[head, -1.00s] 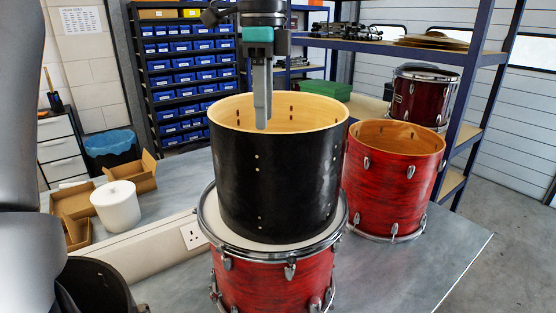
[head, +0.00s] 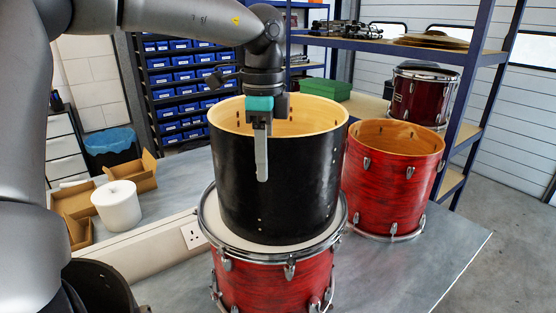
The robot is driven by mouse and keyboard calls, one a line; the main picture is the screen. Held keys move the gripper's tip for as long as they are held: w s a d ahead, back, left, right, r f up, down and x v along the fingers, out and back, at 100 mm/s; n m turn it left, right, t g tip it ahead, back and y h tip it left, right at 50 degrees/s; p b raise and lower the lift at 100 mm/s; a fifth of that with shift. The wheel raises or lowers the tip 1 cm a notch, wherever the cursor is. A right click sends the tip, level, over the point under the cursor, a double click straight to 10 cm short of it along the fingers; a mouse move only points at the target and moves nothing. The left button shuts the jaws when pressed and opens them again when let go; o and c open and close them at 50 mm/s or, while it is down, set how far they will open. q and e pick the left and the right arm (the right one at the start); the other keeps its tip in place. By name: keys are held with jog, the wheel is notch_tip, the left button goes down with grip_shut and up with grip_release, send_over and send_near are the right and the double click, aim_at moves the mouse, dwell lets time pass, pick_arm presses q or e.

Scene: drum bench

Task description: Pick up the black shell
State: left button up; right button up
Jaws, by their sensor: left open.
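The black shell (head: 300,190) is an open drum shell with a pale wooden inside. It stands upright on the white head of a red drum (head: 250,280) with a chrome rim. My left gripper (head: 262,172) points down at the near side of the shell. One long grey finger shows in front of the shell's outer wall, its tip below the near rim. The other finger is hidden, so I cannot tell whether it is inside the shell. The jaws are open and the shell is not gripped. My right gripper is not in view.
A red open drum (head: 385,185) stands close to the right of the shell. A white roll (head: 117,206) and cardboard boxes (head: 78,205) lie at left. A blue shelf post (head: 490,90) rises behind. The grey bench top (head: 440,245) is bare at right.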

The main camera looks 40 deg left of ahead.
pick_arm(q)
grip_shut()
jog(key=shift+r, duration=0.1)
dwell(1.1)
